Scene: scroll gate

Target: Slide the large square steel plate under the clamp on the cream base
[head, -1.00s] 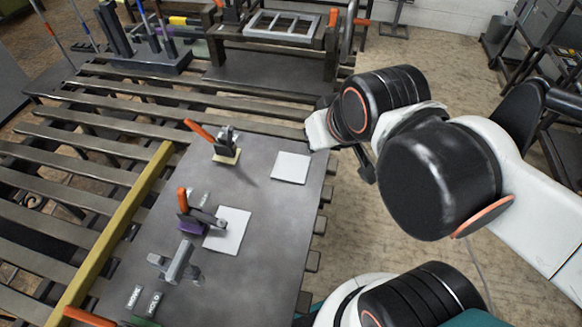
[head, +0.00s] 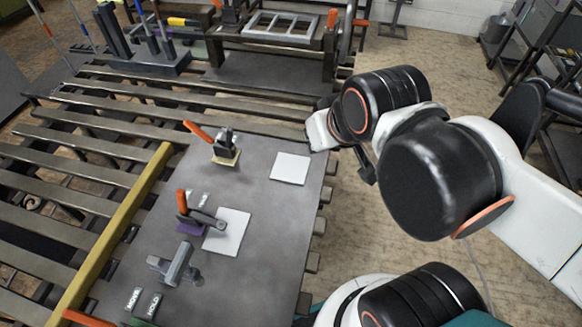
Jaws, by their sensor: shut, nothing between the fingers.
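The clamp on the cream base (head: 226,158) stands on the far part of the dark work plate, its orange handle (head: 198,131) leaning up and left. A light square plate (head: 290,168) lies flat to its right, with a clear gap between them. A second light plate (head: 230,236) lies nearer, its left edge by the clamp on the purple base (head: 190,224), whose arm reaches over it. I cannot tell surely which plate is larger. My gripper (head: 367,172) shows only as a small dark tip below my wrist, shut and empty, right of the far plate and apart from it.
A grey steel block-like fixture (head: 175,264) stands at the near left, with MOVE and HOLD labels (head: 143,300) below it. A yellow bar (head: 118,230) runs along the left of the dark work plate (head: 265,215). A rack with a frame (head: 280,27) stands behind.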

